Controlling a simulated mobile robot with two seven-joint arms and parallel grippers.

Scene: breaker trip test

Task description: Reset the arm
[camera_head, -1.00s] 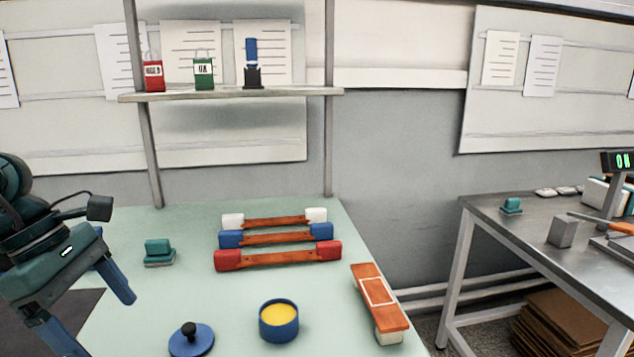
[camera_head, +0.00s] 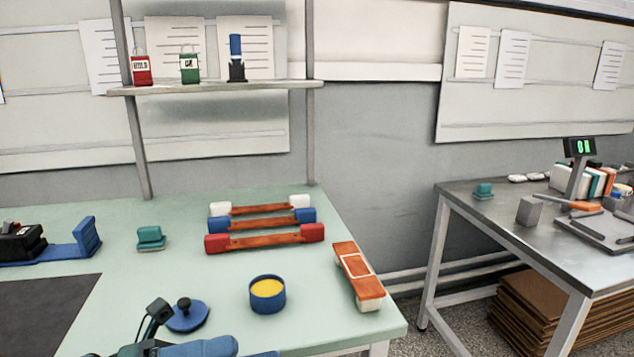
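My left arm shows at the bottom edge, left of centre, in the head view. Its blue gripper (camera_head: 215,350) is mostly cut off by the frame, so I cannot see whether its fingers are apart. My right gripper is out of view. A black device on a blue base (camera_head: 60,252) with an upright blue end block stands at the left of the green table. I cannot tell whether it carries the arm the task names.
The green table (camera_head: 185,205) also holds three red-barred pieces (camera_head: 265,240), a teal block (camera_head: 150,238), a blue tin with yellow contents (camera_head: 267,293), a blue knobbed lid (camera_head: 187,314) and an orange-topped block (camera_head: 358,272). A metal table (camera_head: 470,215) stands right, across a gap.

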